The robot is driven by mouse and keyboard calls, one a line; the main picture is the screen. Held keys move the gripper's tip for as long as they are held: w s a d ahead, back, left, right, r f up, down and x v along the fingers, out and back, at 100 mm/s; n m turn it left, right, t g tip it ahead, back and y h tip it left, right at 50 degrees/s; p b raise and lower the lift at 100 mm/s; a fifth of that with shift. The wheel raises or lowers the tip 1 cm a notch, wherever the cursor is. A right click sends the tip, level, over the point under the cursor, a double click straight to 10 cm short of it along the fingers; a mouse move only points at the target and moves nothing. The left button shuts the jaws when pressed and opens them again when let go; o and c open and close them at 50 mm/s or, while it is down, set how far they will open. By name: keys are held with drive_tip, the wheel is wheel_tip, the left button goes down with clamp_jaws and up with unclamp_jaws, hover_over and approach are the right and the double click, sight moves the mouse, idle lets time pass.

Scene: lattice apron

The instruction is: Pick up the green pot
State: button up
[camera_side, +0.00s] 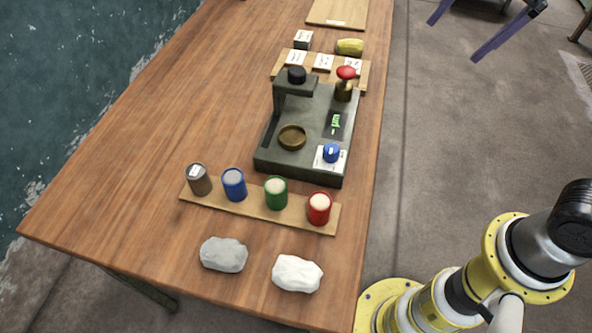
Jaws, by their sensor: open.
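The green pot (276,195) is a small upright cylinder with a pale top. It stands on a narrow wooden board (247,207) near the front of the table, between a blue pot (234,185) on its left and a red pot (319,209) on its right. A grey-brown pot (199,180) with a white label stands at the board's left end. Nothing touches or covers the green pot. My arm shows at the lower right, beside the table, but my gripper is not in view.
A dark machine (308,125) with a round brass dish, knobs and a blue button stands behind the pots. A grey lump (223,254) and a white lump (297,273) lie in front. The wooden table (130,180) is clear on the left.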

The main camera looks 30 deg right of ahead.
drive_tip(key=w+a+m+g, duration=0.1)
drive_tip(key=w+a+m, duration=0.1)
drive_tip(key=w+a, duration=0.4)
drive_tip(key=n+g+h, duration=0.1)
drive_tip(key=n+g, duration=0.1)
drive_tip(key=g, duration=0.1)
hover_over(275, 184)
wheel_tip(275, 184, down, 14)
drive_tip(key=f, duration=0.8)
drive_tip(key=shift+s+d, duration=0.15)
drive_tip(key=shift+s, duration=0.15)
drive_tip(key=shift+w+f, duration=0.15)
drive_tip(key=shift+f, duration=1.15)
drive_tip(key=shift+w+f, duration=0.1)
drive_tip(key=shift+f, duration=1.15)
clamp_jaws()
